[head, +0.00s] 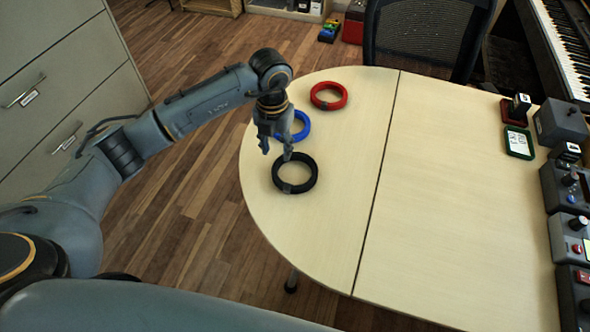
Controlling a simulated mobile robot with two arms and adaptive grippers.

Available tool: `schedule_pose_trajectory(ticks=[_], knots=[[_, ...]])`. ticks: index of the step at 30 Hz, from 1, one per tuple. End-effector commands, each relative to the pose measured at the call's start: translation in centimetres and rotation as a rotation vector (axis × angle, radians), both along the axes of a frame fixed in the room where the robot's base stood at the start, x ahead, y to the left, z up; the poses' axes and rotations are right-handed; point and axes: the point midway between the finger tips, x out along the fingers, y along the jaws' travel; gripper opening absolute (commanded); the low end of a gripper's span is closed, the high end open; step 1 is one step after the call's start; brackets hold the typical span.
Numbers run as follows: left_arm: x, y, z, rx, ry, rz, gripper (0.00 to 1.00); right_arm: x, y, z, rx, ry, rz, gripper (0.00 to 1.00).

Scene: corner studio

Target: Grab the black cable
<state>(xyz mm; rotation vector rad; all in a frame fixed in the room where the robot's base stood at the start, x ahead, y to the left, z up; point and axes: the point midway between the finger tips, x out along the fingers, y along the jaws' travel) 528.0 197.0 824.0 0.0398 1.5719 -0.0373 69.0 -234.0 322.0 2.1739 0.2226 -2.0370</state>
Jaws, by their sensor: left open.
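The black cable (312,182) is a coiled ring lying flat near the left, rounded end of the pale table (440,210). My left gripper (276,154) is open, with its fingers pointing down just above the far-left side of the black cable. One finger overlaps the coil's far edge in the picture; I cannot tell whether it touches. A blue cable coil (305,127) lies behind, partly hidden by the gripper. A red cable coil (343,101) lies farther back. My right gripper is not in view.
Several grey control boxes (562,124) line the table's right side, near a green-framed device (519,142). A dark mesh chair (425,35) stands at the far edge and a drawer cabinet (60,80) at left. The table's middle is clear.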

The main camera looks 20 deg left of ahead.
Motion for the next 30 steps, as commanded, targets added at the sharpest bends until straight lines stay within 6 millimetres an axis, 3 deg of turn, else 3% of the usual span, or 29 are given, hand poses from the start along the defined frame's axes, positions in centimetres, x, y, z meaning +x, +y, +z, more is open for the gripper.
schedule_pose_trajectory(ticks=[7,13,21,27,30], knots=[[-0.3,0.1,-2.5,-0.001,0.005,0.0,0.42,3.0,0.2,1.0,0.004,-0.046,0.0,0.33],[-0.3,0.1,-5.1,-0.002,0.002,-0.002,0.42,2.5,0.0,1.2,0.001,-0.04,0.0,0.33],[-0.2,0.2,-5.5,-0.002,-0.001,-0.002,0.42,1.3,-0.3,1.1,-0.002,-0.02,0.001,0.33],[-0.2,0.2,-5.5,-0.002,-0.001,-0.002,0.03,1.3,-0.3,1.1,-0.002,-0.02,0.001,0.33],[-0.2,0.2,-5.5,-0.002,-0.001,-0.002,0.0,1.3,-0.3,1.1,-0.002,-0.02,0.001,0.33]])
